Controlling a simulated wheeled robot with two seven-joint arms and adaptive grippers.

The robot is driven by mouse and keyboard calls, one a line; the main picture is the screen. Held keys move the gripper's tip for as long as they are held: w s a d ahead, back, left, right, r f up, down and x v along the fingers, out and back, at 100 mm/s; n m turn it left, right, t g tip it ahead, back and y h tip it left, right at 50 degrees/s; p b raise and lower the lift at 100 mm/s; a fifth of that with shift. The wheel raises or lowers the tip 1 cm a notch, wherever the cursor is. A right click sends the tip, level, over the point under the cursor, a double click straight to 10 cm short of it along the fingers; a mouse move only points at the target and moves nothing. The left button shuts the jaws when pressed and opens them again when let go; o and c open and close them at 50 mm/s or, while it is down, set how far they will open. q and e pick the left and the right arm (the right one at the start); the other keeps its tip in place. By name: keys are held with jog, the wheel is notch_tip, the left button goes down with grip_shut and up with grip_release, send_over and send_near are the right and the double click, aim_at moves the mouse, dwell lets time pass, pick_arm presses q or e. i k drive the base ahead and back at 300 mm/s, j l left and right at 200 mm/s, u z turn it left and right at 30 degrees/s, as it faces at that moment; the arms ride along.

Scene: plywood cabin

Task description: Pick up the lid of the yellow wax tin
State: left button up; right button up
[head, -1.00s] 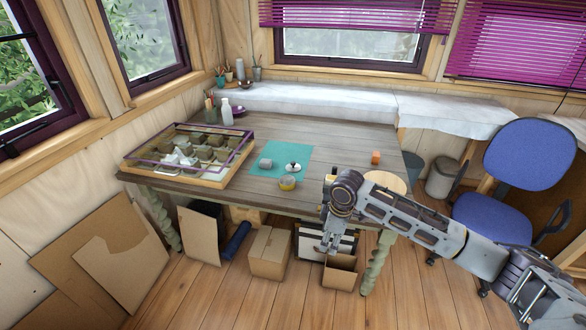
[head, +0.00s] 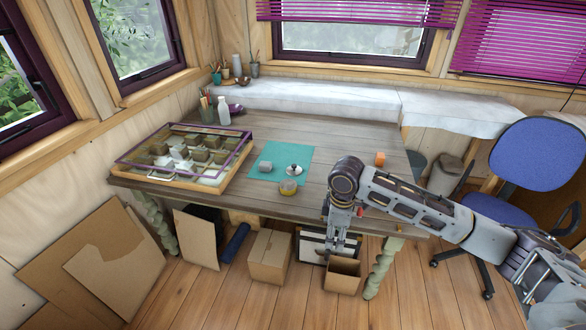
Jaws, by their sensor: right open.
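The yellow wax tin (head: 288,188) is a small round tin at the front edge of the teal mat (head: 265,176) on the table. Its side is yellow and its top looks greyish; it is too small to tell the lid from the body. My right gripper (head: 338,254) hangs pointing down in front of the table's front edge, below the tabletop and to the right of the tin. It is open and apart from the tin, with nothing seen in it. My left gripper is out of view.
A grey cylinder (head: 265,167) and a white round piece with a dark knob (head: 294,169) are on the mat. A glazed display case (head: 215,178) is at left, an orange block (head: 380,159) at right. An open cardboard box (head: 342,276) lies below my gripper.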

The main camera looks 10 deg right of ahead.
aim_at(294, 170)
jog(key=i, duration=1.75)
